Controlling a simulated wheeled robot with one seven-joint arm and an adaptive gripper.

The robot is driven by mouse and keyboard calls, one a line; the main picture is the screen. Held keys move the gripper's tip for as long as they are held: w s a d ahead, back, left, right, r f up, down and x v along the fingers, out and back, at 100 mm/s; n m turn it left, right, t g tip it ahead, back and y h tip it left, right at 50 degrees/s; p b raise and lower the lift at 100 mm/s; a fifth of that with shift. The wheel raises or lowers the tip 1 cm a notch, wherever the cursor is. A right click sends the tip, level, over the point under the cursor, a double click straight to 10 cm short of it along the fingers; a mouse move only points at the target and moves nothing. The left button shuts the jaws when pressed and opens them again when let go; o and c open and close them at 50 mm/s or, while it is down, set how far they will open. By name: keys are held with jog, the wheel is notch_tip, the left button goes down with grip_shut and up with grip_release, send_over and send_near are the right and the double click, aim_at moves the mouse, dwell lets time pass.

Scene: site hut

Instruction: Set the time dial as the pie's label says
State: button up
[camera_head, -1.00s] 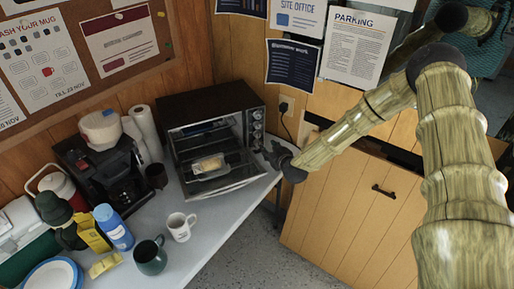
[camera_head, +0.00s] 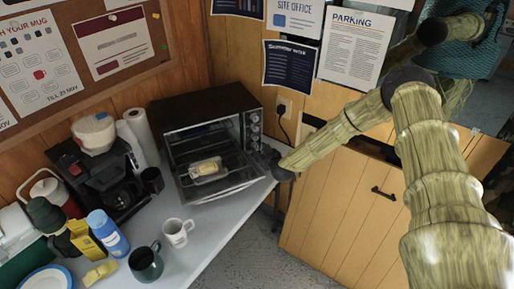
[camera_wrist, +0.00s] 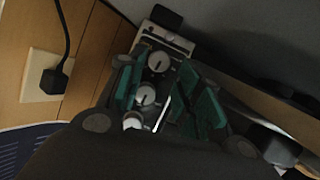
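The toaster oven (camera_head: 205,105) stands on the counter with its glass door (camera_head: 228,186) folded down. A pie in a pale tray (camera_head: 208,169) lies at its opening; its label is too small to read. Several round dials (camera_head: 254,117) run down the oven's right-hand panel. The wrist view shows an upper dial (camera_wrist: 158,62), a middle dial (camera_wrist: 147,95) and a partly hidden lower knob (camera_wrist: 132,121). My gripper (camera_head: 268,160) is by the lower panel. In the wrist view its teal fingers (camera_wrist: 157,90) are apart, on either side of the middle dial; contact cannot be told.
A coffee maker (camera_head: 100,170), paper roll (camera_head: 139,135), dark cup (camera_head: 152,180), white mug (camera_head: 177,232), dark green mug (camera_head: 146,262) and blue bottle (camera_head: 107,232) crowd the left counter. A wall socket (camera_head: 284,106) with a plug and cord is right of the oven. Wooden cabinet doors (camera_head: 340,215) stand below right.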

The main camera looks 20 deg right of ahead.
aim_at(256, 147)
jog(key=shift+p+x, duration=0.55)
jog(key=shift+x, duration=1.65)
jog(key=shift+c, duration=0.2)
jog(key=c, duration=0.7)
